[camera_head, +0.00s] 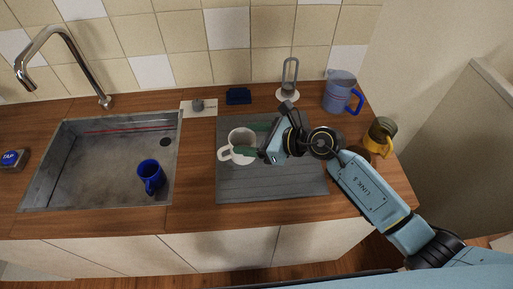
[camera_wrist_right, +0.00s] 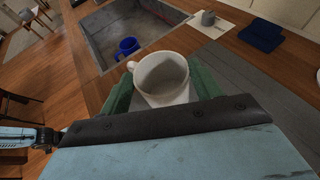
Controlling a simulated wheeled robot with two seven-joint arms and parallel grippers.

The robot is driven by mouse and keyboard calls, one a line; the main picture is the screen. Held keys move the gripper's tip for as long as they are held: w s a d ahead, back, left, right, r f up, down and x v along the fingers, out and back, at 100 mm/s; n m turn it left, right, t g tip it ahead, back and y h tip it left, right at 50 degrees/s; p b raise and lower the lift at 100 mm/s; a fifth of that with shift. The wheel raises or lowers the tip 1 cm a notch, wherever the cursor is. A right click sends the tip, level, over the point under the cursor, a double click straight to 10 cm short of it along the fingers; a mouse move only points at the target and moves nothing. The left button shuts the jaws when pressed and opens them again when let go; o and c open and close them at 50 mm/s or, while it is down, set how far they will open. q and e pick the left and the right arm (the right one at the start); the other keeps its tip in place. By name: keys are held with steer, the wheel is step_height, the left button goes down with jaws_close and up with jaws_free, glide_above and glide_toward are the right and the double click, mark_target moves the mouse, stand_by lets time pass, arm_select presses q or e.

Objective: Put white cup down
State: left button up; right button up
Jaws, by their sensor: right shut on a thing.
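The white cup (camera_head: 241,145) is over the left part of the grey drying mat (camera_head: 270,185) in the head view, with its handle to the left. My right gripper (camera_head: 256,143) is shut on it, with green fingers on the cup's sides. The cup also shows in the right wrist view (camera_wrist_right: 161,75), upright and open at the top, between the green fingers (camera_wrist_right: 160,92). I cannot tell whether its base touches the mat. My left gripper is not in view.
A sink (camera_head: 100,165) with a blue cup (camera_head: 151,176) in it is at the left. The mat's front is clear.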

steer(key=shift+f+b, duration=0.3)
steer(key=shift+f, duration=1.8)
steer(key=shift+d, duration=0.1)
steer(key=o, duration=0.7)
steer(key=shift+f, duration=0.25)
steer(key=o, duration=0.4)
steer(key=shift+r, duration=0.1)
steer(key=shift+r, duration=0.15)
steer(key=v, duration=1.2)
steer(key=shift+b, duration=0.3)
